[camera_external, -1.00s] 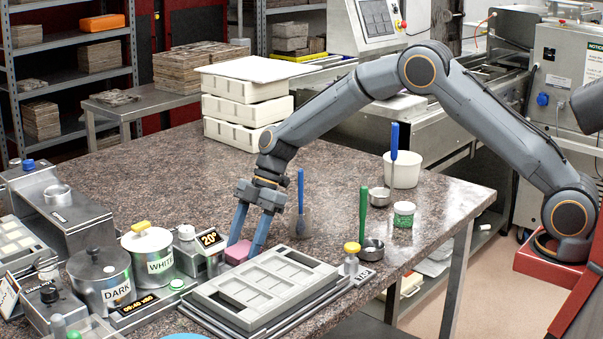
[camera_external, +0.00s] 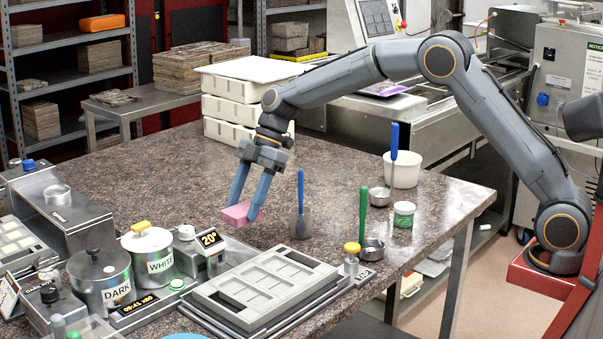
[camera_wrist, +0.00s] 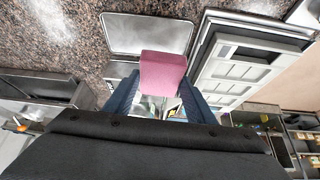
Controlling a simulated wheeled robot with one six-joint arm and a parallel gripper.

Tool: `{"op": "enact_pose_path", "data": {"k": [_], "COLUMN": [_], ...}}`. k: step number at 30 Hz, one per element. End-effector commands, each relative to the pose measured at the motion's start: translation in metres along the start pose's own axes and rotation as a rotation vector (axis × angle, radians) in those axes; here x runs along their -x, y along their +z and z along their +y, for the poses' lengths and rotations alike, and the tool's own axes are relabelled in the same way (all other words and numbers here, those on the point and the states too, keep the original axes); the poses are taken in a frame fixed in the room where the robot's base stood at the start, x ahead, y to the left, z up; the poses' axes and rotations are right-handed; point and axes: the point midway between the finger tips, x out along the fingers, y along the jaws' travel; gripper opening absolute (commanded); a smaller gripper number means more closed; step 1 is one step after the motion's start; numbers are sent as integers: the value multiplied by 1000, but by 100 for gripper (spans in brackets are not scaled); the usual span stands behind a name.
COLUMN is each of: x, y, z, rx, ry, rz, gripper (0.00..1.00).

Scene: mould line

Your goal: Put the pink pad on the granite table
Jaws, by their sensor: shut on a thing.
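The pink pad (camera_external: 238,215) is held between the two blue-grey fingers of my gripper (camera_external: 246,206). It appears to be above the granite table (camera_external: 340,160), behind the grey mould and to the left of the blue-handled spatula. In the wrist view the pad (camera_wrist: 163,72) sits between the fingertips of my gripper (camera_wrist: 160,92), with the speckled granite (camera_wrist: 75,30) at upper left. A flat metal plate (camera_wrist: 130,33) shows behind the pad there. The gap between pad and table is hard to judge.
The grey mould (camera_external: 265,292) lies in front. The WHITE pot (camera_external: 150,262) and a 20° display unit (camera_external: 209,241) stand to its left. A blue-handled spatula (camera_external: 300,200) stands close to the right. White stacked trays (camera_external: 245,108) are behind. The table's middle left is clear.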

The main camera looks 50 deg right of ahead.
Motion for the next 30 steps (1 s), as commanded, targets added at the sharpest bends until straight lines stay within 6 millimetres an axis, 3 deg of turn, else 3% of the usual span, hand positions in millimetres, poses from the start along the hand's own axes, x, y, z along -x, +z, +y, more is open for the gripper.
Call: {"op": "enact_pose_path", "data": {"k": [5, 15, 24, 30], "x": [27, 101, 175, 218], "y": [53, 192, 318, 386], "z": [32, 90, 113, 115], "rx": [-171, -615, -992, -1193], "ry": [99, 354, 572, 689], "rz": [0, 0, 0, 0], "gripper": [28, 28, 28, 28]}}
